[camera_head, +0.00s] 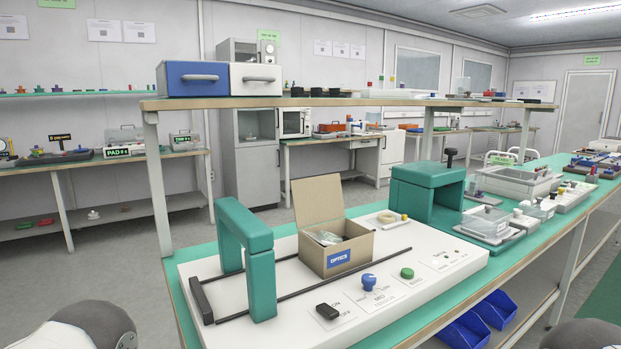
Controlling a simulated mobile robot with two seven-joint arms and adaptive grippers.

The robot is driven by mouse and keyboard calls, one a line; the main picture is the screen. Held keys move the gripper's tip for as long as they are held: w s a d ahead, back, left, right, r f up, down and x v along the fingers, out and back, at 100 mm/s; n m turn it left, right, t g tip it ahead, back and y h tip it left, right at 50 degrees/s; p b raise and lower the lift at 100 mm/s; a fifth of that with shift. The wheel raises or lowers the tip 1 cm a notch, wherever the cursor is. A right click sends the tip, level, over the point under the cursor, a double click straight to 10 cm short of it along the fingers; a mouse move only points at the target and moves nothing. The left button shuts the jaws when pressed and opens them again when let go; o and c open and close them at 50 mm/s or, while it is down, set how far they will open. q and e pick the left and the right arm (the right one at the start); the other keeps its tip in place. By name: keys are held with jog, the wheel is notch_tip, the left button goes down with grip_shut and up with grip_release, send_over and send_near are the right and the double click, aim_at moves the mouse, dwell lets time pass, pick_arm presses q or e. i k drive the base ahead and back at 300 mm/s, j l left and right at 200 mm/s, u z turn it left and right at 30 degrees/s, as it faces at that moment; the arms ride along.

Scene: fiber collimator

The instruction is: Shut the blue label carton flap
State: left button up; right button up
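A brown cardboard carton (361,251) with a blue label reading OPTICS (339,258) stands on a white panel. Its flap (318,199) stands up at the back, so the carton is open. Something pale, like a clear bag (324,238), shows inside. Rounded grey parts of my arms show at the bottom left and bottom right corners. Neither of my grippers is in view.
A green arch (262,275) stands left of the carton and a green block stand (427,188) behind right. Dark rails (290,291) run along the white panel (420,291), with a blue knob (369,281) and green button (407,272) in front. Clear trays (489,223) stand right.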

aim_at(317, 200)
jog(key=j+z, duration=0.3)
jog(key=j, duration=0.45)
jog(key=j+z, duration=0.3)
jog(key=j, duration=0.45)
jog(key=i+j+z, duration=0.1)
jog(key=j, duration=0.15)
jog(key=i+j+z, duration=0.1)
jog(key=j, duration=0.2)
jog(key=i+j, duration=0.1)
jog(key=j, duration=0.25)
jog(key=j+u, duration=0.15)
jog(key=j, duration=0.2)
jog(key=i+j, duration=0.15)
jog(key=j, duration=0.15)
jog(key=i+j+u, duration=0.15)
jog(key=j, duration=0.2)
